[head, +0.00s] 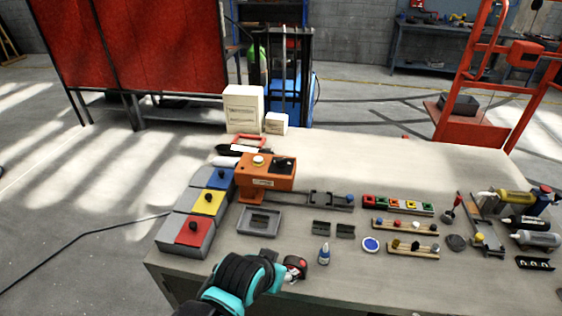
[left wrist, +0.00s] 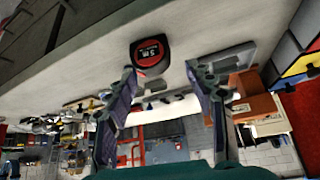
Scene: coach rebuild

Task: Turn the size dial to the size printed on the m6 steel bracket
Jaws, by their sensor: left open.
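My left gripper (head: 282,272) is at the front edge of the table, beside a black and red tape measure (head: 296,264). In the left wrist view its two fingers stand apart with nothing between them (left wrist: 165,105), and the tape measure (left wrist: 150,54) lies beyond the fingertips. An orange machine (head: 266,172) with a pale round knob (head: 259,161) and a black top part stands at the left middle of the table. I cannot tell whether this knob is the size dial. A grey metal bracket-like piece (head: 486,240) lies at the right; no printed size is readable. My right gripper is not in view.
Blue, yellow and red panels with black knobs (head: 208,198) line the table's left side. A grey frame (head: 259,222), a small bottle (head: 324,254), a blue-rimmed disc (head: 371,244) and wooden racks (head: 412,249) stand nearby.

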